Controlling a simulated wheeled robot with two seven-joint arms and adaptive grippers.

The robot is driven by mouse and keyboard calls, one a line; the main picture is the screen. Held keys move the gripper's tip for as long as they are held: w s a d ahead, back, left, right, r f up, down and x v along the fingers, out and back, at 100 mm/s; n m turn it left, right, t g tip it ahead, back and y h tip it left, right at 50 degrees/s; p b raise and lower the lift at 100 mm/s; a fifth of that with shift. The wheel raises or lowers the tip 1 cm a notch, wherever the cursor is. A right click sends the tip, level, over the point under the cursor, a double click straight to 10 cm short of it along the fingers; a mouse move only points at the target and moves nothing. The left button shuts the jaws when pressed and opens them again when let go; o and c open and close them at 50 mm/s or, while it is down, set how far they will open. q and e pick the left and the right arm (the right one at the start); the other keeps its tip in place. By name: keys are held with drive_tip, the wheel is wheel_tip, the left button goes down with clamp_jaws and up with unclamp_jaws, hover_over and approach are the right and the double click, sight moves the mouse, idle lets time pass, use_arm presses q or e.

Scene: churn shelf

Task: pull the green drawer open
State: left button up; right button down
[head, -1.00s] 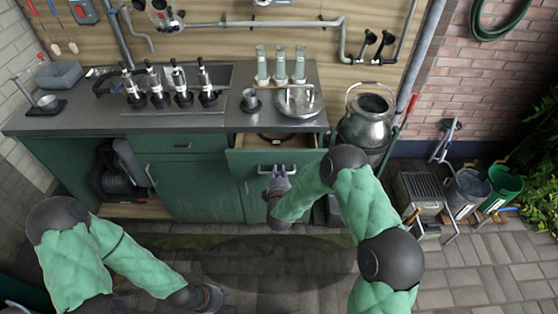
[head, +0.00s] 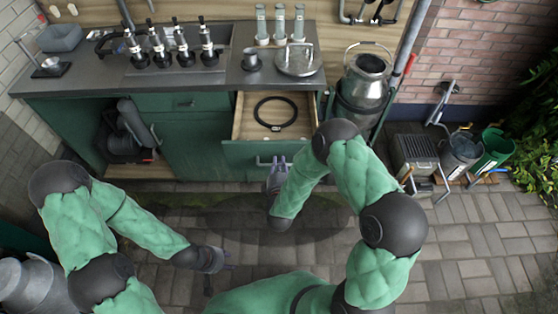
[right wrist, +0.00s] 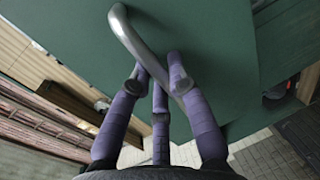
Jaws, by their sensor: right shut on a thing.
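The green drawer (head: 237,154) stands pulled out from the counter, with its wooden inside showing. A black ring (head: 257,112) lies in it. My right gripper (head: 276,163) is at the drawer's front, shut on its metal bar handle (head: 261,160). In the right wrist view, the purple fingers of the right gripper (right wrist: 158,82) close around one end of the curved grey handle (right wrist: 124,30), against the green front panel (right wrist: 205,45). My left gripper (head: 225,260) is empty, low over the paving, apart from the counter, and its fingers look spread.
The counter (head: 225,84) carries several black-handled tools, a cup (head: 251,60) and a round lidded pan (head: 296,60). A metal churn (head: 364,82) stands close right of the drawer. Buckets (head: 494,148) stand further right. Paving in front is open.

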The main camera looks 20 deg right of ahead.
drive_tip(key=c, duration=1.1)
unclamp_jaws()
drive_tip(key=shift+c, duration=0.2)
drive_tip(key=v, duration=1.2)
drive_tip(key=shift+f, duration=0.15)
